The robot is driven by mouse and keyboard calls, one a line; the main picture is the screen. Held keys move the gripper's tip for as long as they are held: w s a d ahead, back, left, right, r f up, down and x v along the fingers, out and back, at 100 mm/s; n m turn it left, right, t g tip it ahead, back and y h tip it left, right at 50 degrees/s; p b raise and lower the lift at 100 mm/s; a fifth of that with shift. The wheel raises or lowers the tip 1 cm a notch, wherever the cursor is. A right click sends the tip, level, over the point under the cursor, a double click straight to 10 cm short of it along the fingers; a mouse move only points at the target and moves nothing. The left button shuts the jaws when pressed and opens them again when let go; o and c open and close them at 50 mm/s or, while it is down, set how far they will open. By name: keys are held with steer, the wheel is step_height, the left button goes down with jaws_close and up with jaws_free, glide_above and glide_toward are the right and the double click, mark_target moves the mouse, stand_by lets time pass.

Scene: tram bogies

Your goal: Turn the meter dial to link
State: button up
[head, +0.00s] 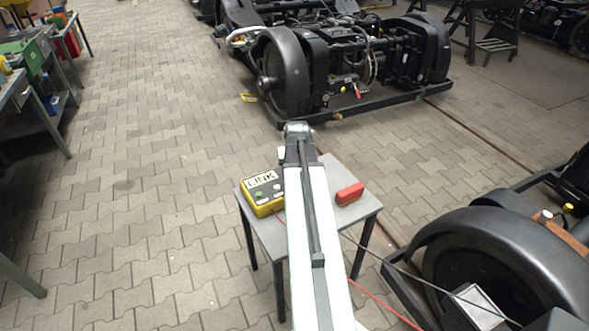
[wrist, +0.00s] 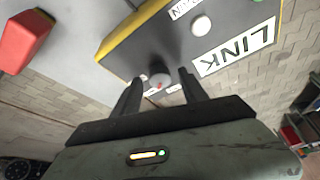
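The meter (head: 262,205) is a yellow-edged box with a dark grey face and a large LINK label, on the left of a small table. In the wrist view the meter (wrist: 135,50) fills the upper middle, with the LINK label (wrist: 236,47) to the right. Its round grey dial (wrist: 157,78) has a small red mark and sits near the face's lower edge. My gripper (wrist: 161,76) is open, its fingers on either side of the dial with gaps visible. Small labels beside the dial are partly hidden, so its setting is unclear. In the head view my arm hides the gripper.
The grey table (head: 330,228) also bears a red block (head: 349,194) at right. A white button (wrist: 201,25) is on the meter face. Red and dark cables run off right. A black bogie (head: 340,65) stands behind, a wheel (head: 500,265) at lower right.

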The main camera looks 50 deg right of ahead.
steer(key=shift+r, duration=0.1)
steer(key=p+v, duration=0.7)
steer(key=shift+r, duration=0.3)
steer(key=shift+s, duration=0.1)
